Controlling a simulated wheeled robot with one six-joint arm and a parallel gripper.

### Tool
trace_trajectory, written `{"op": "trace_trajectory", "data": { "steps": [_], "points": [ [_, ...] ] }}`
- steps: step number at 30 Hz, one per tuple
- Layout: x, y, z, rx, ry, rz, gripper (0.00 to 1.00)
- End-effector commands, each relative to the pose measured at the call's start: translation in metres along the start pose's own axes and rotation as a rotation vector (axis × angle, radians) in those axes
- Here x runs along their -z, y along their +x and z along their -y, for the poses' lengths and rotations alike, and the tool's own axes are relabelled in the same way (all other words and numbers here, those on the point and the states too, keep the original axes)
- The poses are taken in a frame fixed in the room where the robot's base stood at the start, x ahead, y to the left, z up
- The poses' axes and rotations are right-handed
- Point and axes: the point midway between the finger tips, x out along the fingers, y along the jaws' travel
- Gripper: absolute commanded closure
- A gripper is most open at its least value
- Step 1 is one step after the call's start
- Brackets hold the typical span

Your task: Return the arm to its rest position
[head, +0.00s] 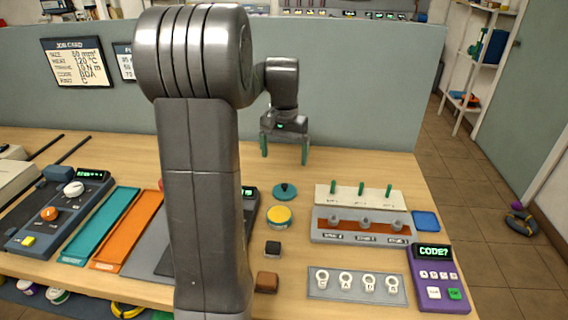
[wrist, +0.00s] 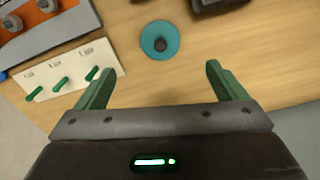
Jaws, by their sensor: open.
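My gripper (head: 285,150) is open and empty, its two green fingers pointing down above the back part of the wooden table (head: 400,165). In the wrist view my gripper (wrist: 160,90) has its fingers wide apart with only table between them. A teal disc with a dark knob (head: 285,191) lies on the table in front of it, apart from the fingers; the disc also shows in the wrist view (wrist: 160,42). My arm stands upright in the middle of the head view and hides part of the table.
A white panel with green levers (head: 361,196) stands at the right, behind a grey strip of lettered tags (head: 356,285). A purple keypad (head: 438,280) reads "CODE?". A yellow-topped round tin (head: 279,216) and small blocks lie near my arm. A grey-green partition (head: 370,90) closes the back.

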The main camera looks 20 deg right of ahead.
Motion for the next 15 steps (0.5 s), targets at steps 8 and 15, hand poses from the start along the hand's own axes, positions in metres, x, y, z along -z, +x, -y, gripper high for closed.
{"op": "trace_trajectory", "data": {
  "steps": [8, 15],
  "points": [
    [0.0, -0.0048, 0.0, 0.0, 0.0, -0.001, 0.08],
    [-0.0001, 0.0012, 0.0, 0.0, 0.0, 0.001, 0.08]
  ]
}}
